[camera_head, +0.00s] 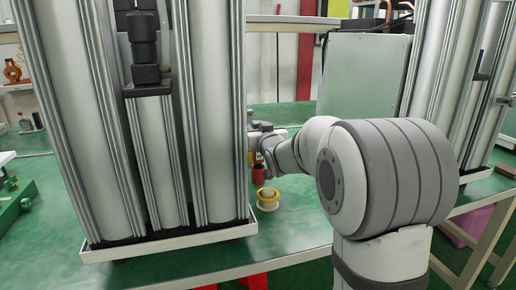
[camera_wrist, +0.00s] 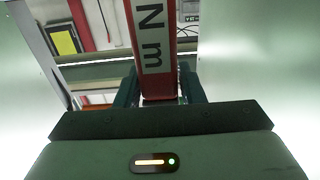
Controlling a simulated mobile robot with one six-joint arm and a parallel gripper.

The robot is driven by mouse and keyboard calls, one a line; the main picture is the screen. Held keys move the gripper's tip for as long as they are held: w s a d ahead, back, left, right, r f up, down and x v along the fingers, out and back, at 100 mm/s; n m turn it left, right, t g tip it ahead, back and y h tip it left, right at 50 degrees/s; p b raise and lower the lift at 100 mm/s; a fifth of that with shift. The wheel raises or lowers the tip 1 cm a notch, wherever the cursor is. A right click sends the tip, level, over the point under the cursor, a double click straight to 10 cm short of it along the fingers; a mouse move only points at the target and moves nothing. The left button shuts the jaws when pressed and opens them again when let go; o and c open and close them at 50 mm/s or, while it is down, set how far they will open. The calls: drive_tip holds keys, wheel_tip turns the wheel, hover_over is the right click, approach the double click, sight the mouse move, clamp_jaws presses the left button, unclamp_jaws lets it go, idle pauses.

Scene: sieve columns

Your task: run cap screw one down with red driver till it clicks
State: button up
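The red driver (camera_wrist: 152,42) stands between the two fingers of my gripper (camera_wrist: 158,88) in the wrist view, with a pale band marked "N m" facing the camera. The fingers close on it from both sides. In the head view my gripper (camera_head: 262,148) is beside the right side of the left column frame, with the red driver (camera_head: 258,176) below it, roughly upright. The driver's lower end is close to a yellow-and-white round piece (camera_head: 267,197) on the green table; I cannot tell whether they touch. I cannot make out cap screw one in either view.
A tall frame of metal columns (camera_head: 215,110) stands close left of my gripper. Another column frame (camera_head: 440,70) is at the right, beyond a grey metal box (camera_head: 365,75). Green blocks (camera_head: 15,200) lie at the far left. The green table (camera_head: 300,225) is clear at front centre.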

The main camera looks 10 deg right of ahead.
clamp_jaws()
idle(0.4)
